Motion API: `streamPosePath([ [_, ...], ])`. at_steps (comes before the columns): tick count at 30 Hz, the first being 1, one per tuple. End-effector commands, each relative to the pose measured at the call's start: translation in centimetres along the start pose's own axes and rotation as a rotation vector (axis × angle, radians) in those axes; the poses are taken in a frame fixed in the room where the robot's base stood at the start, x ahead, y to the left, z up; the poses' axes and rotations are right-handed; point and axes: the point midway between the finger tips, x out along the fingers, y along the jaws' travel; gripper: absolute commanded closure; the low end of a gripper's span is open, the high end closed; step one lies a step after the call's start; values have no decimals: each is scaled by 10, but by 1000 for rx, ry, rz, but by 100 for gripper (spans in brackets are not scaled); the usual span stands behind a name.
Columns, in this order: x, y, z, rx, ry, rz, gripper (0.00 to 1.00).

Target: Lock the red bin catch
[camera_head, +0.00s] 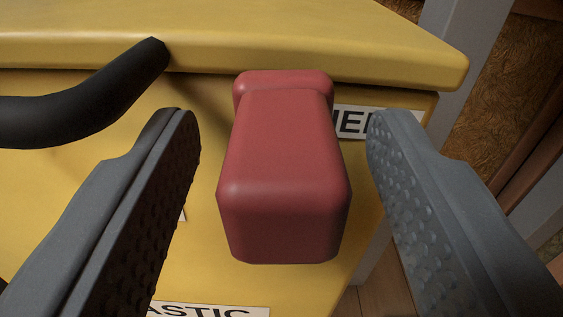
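The red catch (285,165) is a rounded block on the front of the yellow bin (205,250), just below the edge of its lid (300,40). My gripper (277,125) is open, with one grey textured finger on each side of the catch. Gaps show between both fingers and the catch, with the left gap a little wider near the tip. Whether the catch is locked cannot be told from this view.
A black curved handle (90,95) sticks out at the left, close to my left finger. A white label (350,122) is partly hidden behind the catch, and another label (210,311) shows at the bottom. Grey posts (465,45) and brown insulation (505,90) stand at the right.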

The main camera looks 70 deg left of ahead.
Motion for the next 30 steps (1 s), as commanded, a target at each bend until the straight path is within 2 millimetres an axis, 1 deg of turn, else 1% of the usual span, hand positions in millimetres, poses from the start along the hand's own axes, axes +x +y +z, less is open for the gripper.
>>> streamPosePath([
  [7, 0, 0, 0, -1, 0, 0, 51],
  [11, -8, 0, -1, -1, 0, 1, 51],
  [14, -20, 1, -1, 0, 0, 3, 51],
  [17, -37, 1, -1, 0, 0, 4, 51],
  [27, -99, 1, 0, 0, 0, 4, 51],
  [30, -114, 0, 0, -1, 0, 3, 51],
])
